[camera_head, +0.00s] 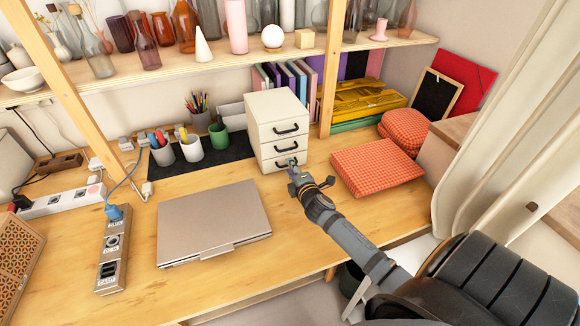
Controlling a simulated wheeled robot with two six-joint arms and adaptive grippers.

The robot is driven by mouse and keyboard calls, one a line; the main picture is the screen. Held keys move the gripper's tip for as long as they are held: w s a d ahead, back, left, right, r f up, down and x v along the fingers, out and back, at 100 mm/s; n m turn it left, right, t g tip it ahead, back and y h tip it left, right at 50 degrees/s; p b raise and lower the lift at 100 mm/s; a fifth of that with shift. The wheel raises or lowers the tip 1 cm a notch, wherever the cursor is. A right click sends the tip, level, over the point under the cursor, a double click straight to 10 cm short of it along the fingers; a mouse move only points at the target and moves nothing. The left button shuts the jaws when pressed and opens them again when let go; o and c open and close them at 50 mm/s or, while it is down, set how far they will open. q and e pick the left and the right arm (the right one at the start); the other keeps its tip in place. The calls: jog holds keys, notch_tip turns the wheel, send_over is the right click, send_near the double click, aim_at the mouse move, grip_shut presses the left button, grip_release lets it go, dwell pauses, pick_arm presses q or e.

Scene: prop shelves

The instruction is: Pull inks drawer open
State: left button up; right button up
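A small white drawer unit (263,113) stands on the desk near the wall. It has three stacked drawers with black handles, and all look shut. I cannot read any label that marks the inks drawer. My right gripper (295,171) is in front of the unit, its tips close to the handle of the bottom drawer (284,163). I cannot tell whether the tips touch that handle, or whether the fingers are open or shut. My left gripper is not in view.
A closed laptop (213,222) lies front left of the unit. Red checked cushions (376,166) lie to its right. Cups (191,148) stand on a dark mat to its left. A shelf (200,66) with vases runs above. A power strip (111,256) lies at left.

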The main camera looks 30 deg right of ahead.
jog(key=shift+w+d+f, duration=0.1)
jog(key=shift+w+d, duration=0.05)
jog(key=shift+w, duration=0.5)
grip_shut()
jog(key=shift+s, duration=0.1)
